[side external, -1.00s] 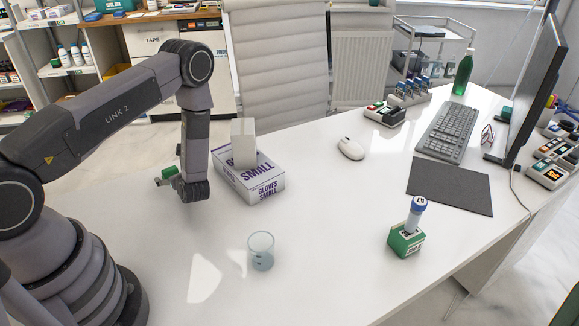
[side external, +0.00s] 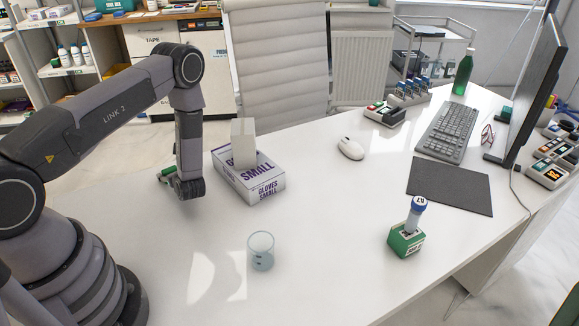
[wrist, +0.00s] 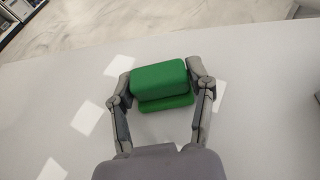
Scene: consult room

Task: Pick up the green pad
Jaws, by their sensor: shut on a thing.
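The green pad (wrist: 158,78) is a rounded green block between the two fingers of my gripper (wrist: 161,88) in the wrist view. A finger lies against each of its ends, and my gripper is shut on it. A lower green band shows along its near side. In the side external view only a bit of the green pad (side external: 164,174) shows behind my gripper (side external: 178,184), at the left of the white desk. I cannot tell whether the pad touches the desk.
A box of small gloves (side external: 262,184) stands just right of my gripper. A glass beaker (side external: 261,252) stands nearer the front. A green holder with a blue-capped tube (side external: 406,240), a mouse (side external: 351,149) and a keyboard (side external: 447,133) are farther right. The desk's front middle is clear.

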